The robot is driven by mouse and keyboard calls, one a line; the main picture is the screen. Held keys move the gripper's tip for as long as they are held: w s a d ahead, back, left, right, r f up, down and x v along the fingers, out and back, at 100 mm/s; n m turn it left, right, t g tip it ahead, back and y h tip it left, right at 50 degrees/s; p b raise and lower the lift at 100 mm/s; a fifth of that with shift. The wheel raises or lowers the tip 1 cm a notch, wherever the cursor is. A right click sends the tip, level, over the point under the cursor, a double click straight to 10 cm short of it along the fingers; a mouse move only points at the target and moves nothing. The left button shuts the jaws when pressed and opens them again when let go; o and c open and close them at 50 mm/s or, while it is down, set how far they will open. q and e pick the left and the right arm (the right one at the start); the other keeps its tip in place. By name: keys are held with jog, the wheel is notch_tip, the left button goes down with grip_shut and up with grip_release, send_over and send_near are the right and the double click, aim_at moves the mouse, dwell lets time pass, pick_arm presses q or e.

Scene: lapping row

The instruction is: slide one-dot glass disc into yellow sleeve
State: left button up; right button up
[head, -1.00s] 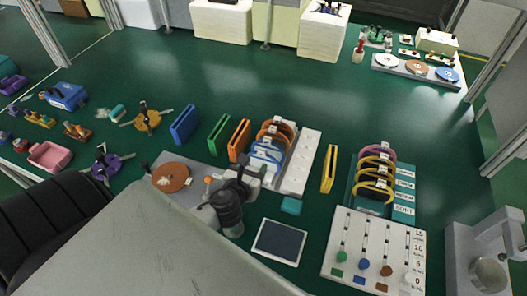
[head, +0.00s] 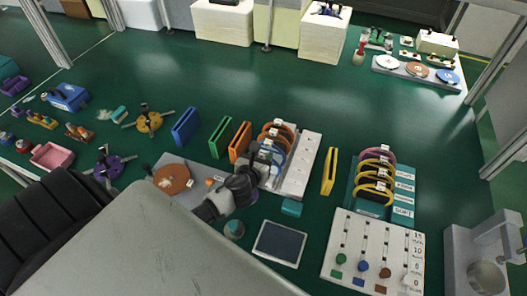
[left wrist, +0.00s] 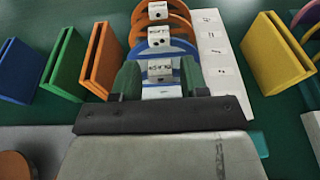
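Several upright discs stand in a rack, orange ones (head: 277,127) behind and blue ones (head: 271,148) in front, each with a white tab on top. In the left wrist view the nearest tab (left wrist: 160,69) has small dark marks; I cannot count its dots surely. My left gripper (head: 262,161) is at the front of the rack. In the left wrist view its fingers (left wrist: 159,78) are apart on either side of the front tabs, with gaps showing. The yellow sleeve (head: 329,171) stands upright right of the rack, also in the left wrist view (left wrist: 272,58). My right gripper is out of view.
Blue (head: 185,126), green (head: 220,137) and orange (head: 240,142) sleeves stand left of the rack. A white strip (head: 302,164) lies along its right side. A teal rack (head: 400,190) with yellow and purple discs is farther right.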

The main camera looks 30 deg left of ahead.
pick_arm(q)
grip_shut()
jog(key=shift+r, duration=0.15)
